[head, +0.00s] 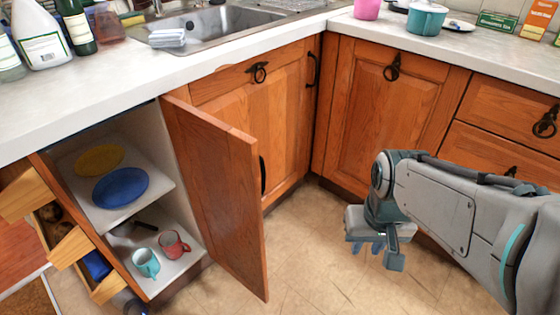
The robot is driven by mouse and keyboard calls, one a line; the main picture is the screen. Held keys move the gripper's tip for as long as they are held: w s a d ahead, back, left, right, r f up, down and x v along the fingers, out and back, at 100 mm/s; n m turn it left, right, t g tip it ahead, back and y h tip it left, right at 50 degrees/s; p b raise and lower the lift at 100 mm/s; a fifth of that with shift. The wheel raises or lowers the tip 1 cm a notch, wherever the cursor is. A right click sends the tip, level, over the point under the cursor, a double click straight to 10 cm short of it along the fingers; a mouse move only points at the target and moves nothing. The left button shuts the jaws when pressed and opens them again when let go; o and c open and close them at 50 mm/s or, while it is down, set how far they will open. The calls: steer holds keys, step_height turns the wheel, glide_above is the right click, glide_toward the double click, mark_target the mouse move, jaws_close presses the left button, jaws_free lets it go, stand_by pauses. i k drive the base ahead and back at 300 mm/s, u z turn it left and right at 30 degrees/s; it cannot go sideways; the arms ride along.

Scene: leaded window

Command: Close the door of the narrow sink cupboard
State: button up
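The narrow sink cupboard (62,165) stands open at the left under the counter. Its wooden door (215,190) is swung out into the room from the right side of the opening, with its inner face toward me. A black handle (263,175) shows just past the door's free edge. My gripper (376,248) is over the floor to the right of the door, pointing down and clear of it. It appears empty; its fingers are small and partly overlapped, so their gap is unclear.
Inside are a yellow plate (99,158), a blue plate (120,187), a teal mug (146,263) and a red mug (174,243). Open wooden drawers (70,246) jut out at far left. Tiled floor (305,245) is free between door and gripper. Closed cabinets (385,110) stand behind.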

mark_target(218, 163)
steer(key=z, duration=0.75)
steer(key=i, duration=1.45)
steer(key=u, duration=3.9)
steer(key=k, duration=0.2)
steer(key=z, duration=0.2)
